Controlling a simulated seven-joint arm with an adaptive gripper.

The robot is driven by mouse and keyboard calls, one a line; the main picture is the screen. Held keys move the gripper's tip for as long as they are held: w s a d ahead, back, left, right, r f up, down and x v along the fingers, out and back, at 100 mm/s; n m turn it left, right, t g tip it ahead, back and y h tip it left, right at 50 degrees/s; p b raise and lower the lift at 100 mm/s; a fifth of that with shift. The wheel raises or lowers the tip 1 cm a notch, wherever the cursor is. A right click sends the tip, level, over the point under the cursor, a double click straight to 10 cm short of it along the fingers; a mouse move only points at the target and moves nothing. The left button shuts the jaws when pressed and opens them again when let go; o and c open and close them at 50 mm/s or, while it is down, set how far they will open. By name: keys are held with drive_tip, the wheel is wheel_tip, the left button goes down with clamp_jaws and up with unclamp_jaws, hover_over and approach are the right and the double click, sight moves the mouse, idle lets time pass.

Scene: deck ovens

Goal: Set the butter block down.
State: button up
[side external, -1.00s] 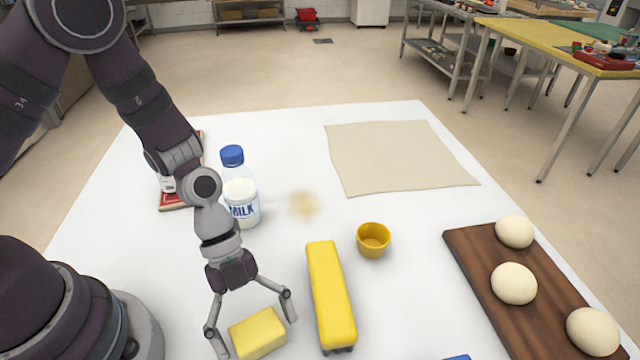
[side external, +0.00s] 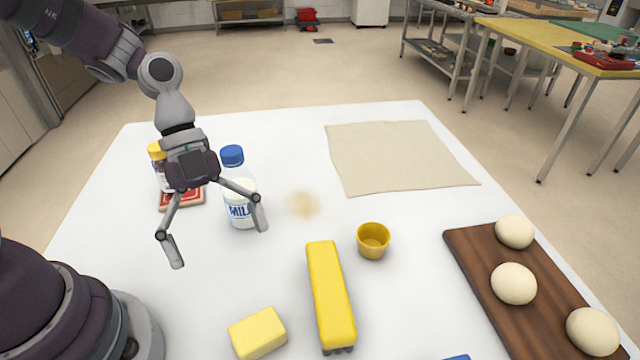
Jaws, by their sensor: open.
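The butter block (side external: 258,333) is a pale yellow block lying on the white table (side external: 420,300) near the front edge of the side external view. My gripper (side external: 218,247) is open and empty. It appears raised above the table, farther back than the butter and apart from it. One finger overlaps the milk bottle (side external: 238,205) in the picture; I cannot tell whether they touch.
A long yellow object (side external: 329,295) lies right of the butter, with a small yellow cup (side external: 373,240) behind it. A brown board (side external: 480,270) holds dough balls (side external: 514,283) at right. A beige cloth (side external: 395,157) lies at the back. A yellow-capped container (side external: 157,152) stands behind my gripper.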

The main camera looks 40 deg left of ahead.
drive_tip(key=s+a+r+n+t+y, duration=0.1)
drive_tip(key=a+r+n+t+y, duration=0.5)
drive_tip(key=n, duration=1.6)
wheel_tip(320, 180, up, 4)
drive_tip(key=shift+a+f+t, duration=0.1)
drive_tip(key=shift+a+t, duration=0.85)
drive_tip(key=shift+t, duration=0.05)
